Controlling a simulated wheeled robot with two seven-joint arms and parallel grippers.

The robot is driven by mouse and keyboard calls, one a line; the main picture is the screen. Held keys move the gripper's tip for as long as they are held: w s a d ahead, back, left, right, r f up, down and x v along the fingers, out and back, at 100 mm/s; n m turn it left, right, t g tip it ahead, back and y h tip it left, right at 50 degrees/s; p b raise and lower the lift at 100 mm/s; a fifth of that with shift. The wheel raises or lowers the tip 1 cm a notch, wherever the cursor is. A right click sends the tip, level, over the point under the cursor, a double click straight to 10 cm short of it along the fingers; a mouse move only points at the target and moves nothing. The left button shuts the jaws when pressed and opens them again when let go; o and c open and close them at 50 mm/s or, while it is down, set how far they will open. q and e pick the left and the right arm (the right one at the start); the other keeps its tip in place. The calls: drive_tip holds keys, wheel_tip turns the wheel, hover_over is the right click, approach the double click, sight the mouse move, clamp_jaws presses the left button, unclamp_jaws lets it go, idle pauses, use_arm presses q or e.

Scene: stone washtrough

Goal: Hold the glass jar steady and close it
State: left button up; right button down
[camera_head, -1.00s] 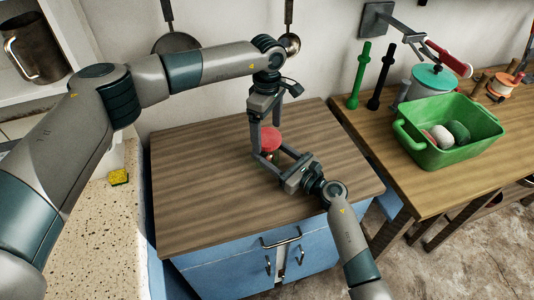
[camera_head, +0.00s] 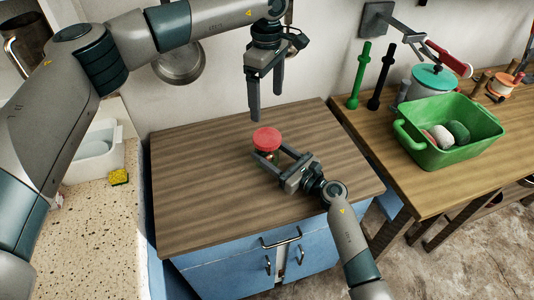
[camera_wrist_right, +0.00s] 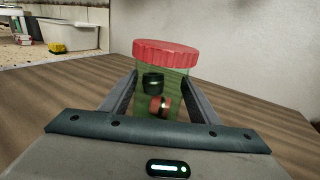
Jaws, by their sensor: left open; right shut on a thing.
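The glass jar stands upright on the wooden cabinet top (camera_head: 195,195). In the right wrist view the jar (camera_wrist_right: 180,84) is greenish and clear, with a dark piece and a red-orange piece inside. A red lid (camera_head: 267,138) sits on its mouth, and this lid also shows in the right wrist view (camera_wrist_right: 165,52); I cannot tell if it is tight. My right gripper (camera_head: 268,163) is shut on the jar's body, one finger on each side. My left gripper (camera_head: 267,115) is open and empty, pointing down above and slightly behind the lid, apart from it.
A green bin (camera_head: 450,132) with a few rounded items stands on the right workbench. A teal-lidded pot (camera_head: 435,78) stands behind it. A yellow sponge (camera_head: 118,177) and a white basin (camera_head: 97,150) are on the left counter. The cabinet top around the jar is clear.

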drive_tip(key=c, duration=0.6)
unclamp_jaws()
drive_tip(key=b+v, duration=0.3)
drive_tip(key=v, duration=1.3)
drive_tip(key=shift+d+f, duration=0.1)
drive_tip(key=shift+d, duration=0.05)
drive_tip(key=shift+s+d+b, duration=0.35)
drive_tip(key=shift+s+d, duration=0.05)
drive_tip(key=shift+s, duration=0.05)
